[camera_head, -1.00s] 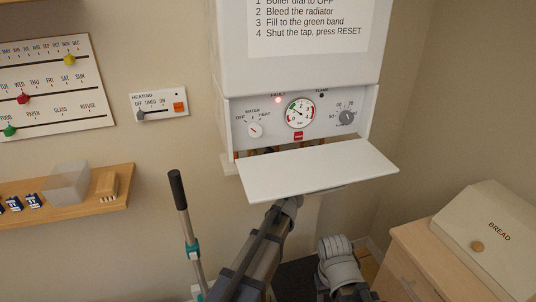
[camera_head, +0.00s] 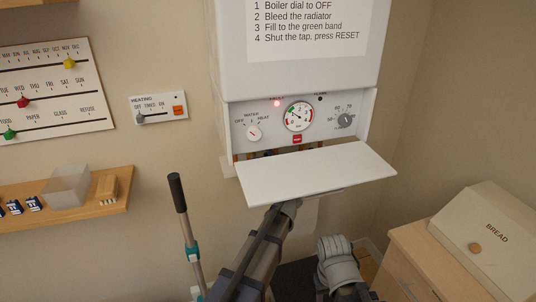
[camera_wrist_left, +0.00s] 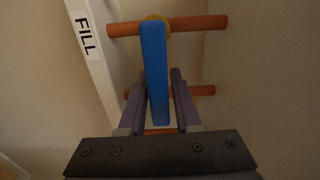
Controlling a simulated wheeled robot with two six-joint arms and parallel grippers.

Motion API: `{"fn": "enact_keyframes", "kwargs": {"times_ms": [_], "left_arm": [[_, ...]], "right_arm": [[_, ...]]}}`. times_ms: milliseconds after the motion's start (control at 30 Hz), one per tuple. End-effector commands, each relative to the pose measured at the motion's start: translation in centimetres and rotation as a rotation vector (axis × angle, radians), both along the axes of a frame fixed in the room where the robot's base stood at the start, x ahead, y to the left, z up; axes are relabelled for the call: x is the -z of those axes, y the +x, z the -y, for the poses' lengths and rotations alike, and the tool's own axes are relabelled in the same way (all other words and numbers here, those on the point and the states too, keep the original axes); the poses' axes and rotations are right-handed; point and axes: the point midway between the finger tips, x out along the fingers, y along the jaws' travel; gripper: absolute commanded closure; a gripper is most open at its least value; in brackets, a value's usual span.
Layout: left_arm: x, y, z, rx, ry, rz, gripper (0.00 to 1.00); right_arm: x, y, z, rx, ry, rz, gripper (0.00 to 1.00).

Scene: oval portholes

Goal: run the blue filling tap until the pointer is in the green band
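The blue filling tap lever (camera_wrist_left: 157,75) hangs from a brass valve on a copper pipe, lying across the pipe, in the left wrist view. My left gripper (camera_wrist_left: 158,85) has one finger on each side of the lever, close against it. In the head view this gripper is hidden below the white flap. The round pressure gauge (camera_head: 299,116) is on the boiler panel. Its pointer leans to the upper left, near a small green band; its exact place is too small to tell.
The white flap (camera_head: 317,173) juts out below the boiler panel, over my left arm. A FILL label (camera_wrist_left: 84,37) is beside the pipes. A shelf (camera_head: 80,215) is at left, with a black-handled pole (camera_head: 178,195) nearby. A bread box (camera_head: 490,235) stands at right.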

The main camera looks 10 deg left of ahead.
Motion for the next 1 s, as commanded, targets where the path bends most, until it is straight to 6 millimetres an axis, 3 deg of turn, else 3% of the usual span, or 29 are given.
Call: {"fn": "enact_keyframes", "kwargs": {"times_ms": [267,700,1000], "left_arm": [[0.0,-0.2,0.1,0.0,0.001,-0.001,0.65],[0.0,-5.6,3.2,0.002,0.001,0.0,0.65],[0.0,-6.8,4.0,0.0,0.001,-0.001,0.65]], "right_arm": [[0.0,0.0,0.0,0.0,0.0,0.0,0.47],[0.0,0.0,0.0,0.0,0.0,0.0,0.47],[0.0,0.0,0.0,0.0,0.0,0.0,0.47]]}}
